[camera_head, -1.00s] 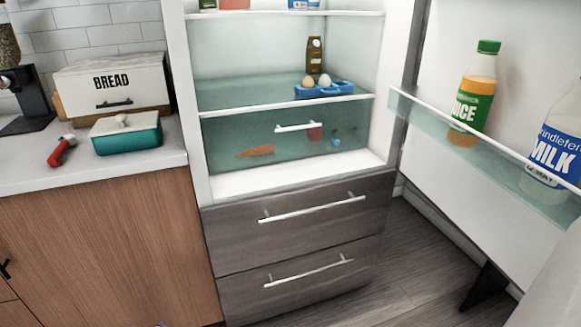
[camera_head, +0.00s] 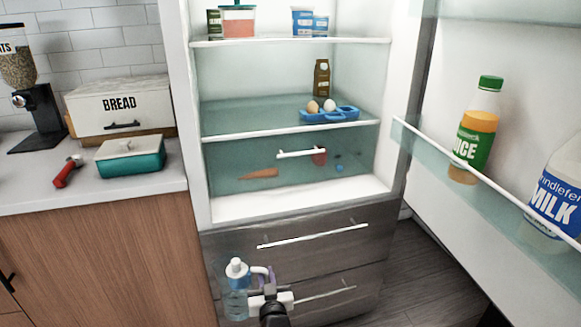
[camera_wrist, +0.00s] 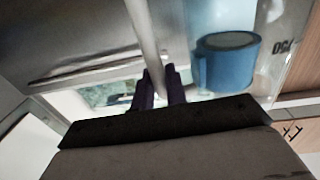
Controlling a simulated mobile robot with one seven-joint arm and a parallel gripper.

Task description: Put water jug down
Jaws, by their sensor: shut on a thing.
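In the wrist view, the dark fingers of my gripper (camera_wrist: 160,85) close on a thin pale bar, and the jug (camera_wrist: 275,45) shows at upper right with a blue round part.
The fridge is open, with glass shelves (camera_head: 290,133) holding an egg tray (camera_head: 330,113) and other items. The open door at right carries juice (camera_head: 474,135) and milk (camera_head: 557,195). The counter (camera_head: 95,195) at left holds a bread box (camera_head: 120,105), a teal dish (camera_head: 130,158) and a red tool (camera_head: 66,172).

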